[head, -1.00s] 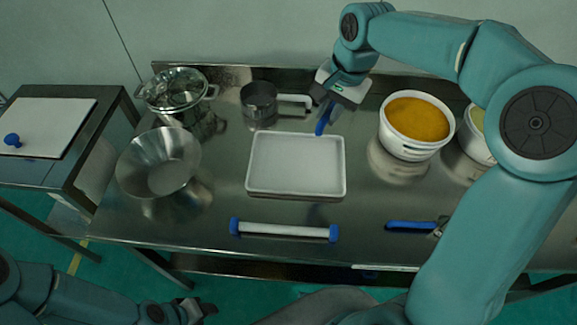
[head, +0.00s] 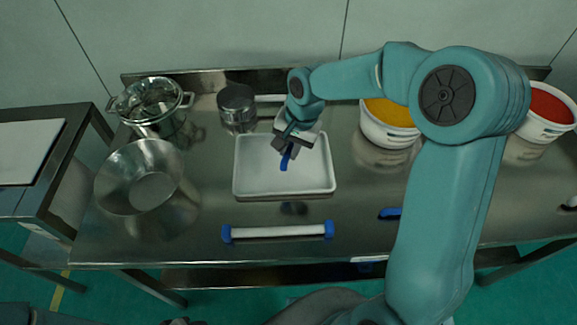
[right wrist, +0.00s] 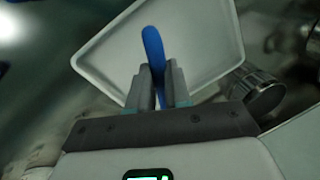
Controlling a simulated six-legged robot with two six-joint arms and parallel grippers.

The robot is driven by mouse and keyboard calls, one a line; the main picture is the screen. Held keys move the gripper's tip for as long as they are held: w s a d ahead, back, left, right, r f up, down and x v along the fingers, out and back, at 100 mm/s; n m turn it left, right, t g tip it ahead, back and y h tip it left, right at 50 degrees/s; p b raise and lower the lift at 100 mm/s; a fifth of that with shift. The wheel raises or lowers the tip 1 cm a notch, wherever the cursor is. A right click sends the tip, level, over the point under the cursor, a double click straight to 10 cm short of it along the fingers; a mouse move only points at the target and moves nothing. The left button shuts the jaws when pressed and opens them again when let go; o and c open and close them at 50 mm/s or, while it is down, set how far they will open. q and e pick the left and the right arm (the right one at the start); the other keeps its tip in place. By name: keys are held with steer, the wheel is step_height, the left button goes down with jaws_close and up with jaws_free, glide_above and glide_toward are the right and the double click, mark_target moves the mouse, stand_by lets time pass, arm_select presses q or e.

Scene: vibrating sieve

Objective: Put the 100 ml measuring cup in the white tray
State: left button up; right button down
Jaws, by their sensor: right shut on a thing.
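The white tray (head: 240,188) lies on the steel table; it also shows in the right wrist view (right wrist: 222,45). My right gripper (head: 287,147) is above the tray's upper right part. It is shut on a slim blue thing (head: 285,161), which also shows between the fingers in the right wrist view (right wrist: 153,48). The blue thing points down over the tray. I see no bottom contact and cannot read any 100 ml marking, so I cannot tell whether it is the measuring cup. Of my left gripper, only a dark scrap may show at the bottom edge.
A lidded pot (head: 150,110) and a steel bowl (head: 140,180) are at left. Tubs of yellow (head: 388,128) and red (head: 545,112) stand at right.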

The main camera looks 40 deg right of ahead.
step_height(320, 180, down, 8)
steer(key=shift+w+r, duration=0.1)
steer(key=shift+r, duration=0.1)
steer(key=shift+f, duration=0.15)
steer(key=c, duration=1.1)
jaws_free()
